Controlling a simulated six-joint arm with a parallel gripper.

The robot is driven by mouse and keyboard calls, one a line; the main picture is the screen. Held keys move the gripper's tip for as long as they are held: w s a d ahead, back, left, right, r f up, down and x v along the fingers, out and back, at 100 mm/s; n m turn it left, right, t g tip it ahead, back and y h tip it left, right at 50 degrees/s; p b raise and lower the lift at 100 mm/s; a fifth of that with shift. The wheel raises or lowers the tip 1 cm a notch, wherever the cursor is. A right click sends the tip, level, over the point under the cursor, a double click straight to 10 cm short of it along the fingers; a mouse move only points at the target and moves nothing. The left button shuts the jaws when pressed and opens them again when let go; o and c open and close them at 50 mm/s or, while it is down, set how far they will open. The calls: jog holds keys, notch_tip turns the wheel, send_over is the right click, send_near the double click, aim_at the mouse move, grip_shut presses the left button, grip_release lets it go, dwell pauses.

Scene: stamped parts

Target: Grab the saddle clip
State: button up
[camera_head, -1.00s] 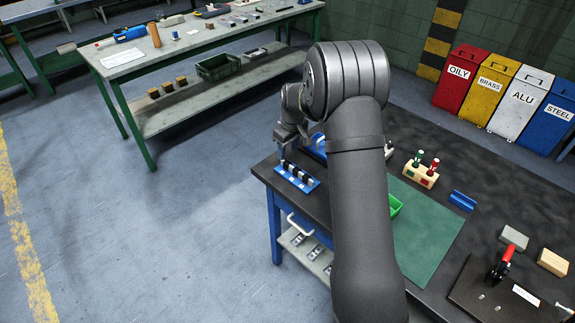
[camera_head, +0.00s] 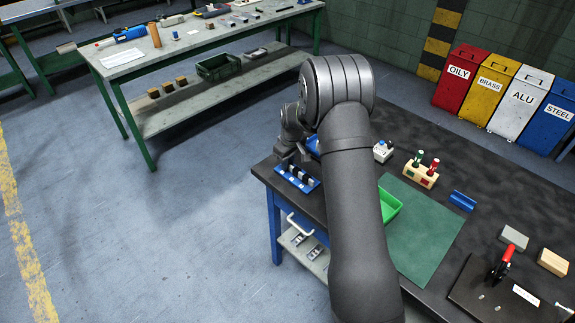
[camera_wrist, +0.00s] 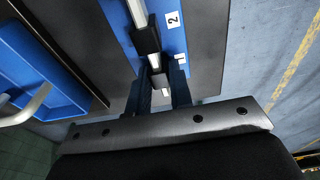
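A blue rack (camera_head: 314,186) at the left end of the dark bench carries a pale bar with several black clip-like pieces. The rack also shows in the wrist view (camera_wrist: 172,38), with a label reading 2. I take these black pieces (camera_wrist: 146,38) for saddle clips, though their shape is not clear. My gripper (camera_wrist: 160,82) is over the rack, its two dark fingers apart on either side of the bar and one black piece (camera_wrist: 157,81). I cannot tell whether the fingers touch it. In the head view my gripper is small, just above the rack, and my arm hides part of the bench.
A blue tray (camera_wrist: 40,70) lies beside the rack. A green bin (camera_head: 390,206) and green mat (camera_head: 425,235) lie right of my arm. A wooden holder (camera_head: 419,175) with red and green items and a blue block (camera_head: 462,201) stand beyond. The bench's left edge is close to the rack.

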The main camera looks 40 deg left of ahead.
grip_shut()
jog(key=shift+r, duration=0.1)
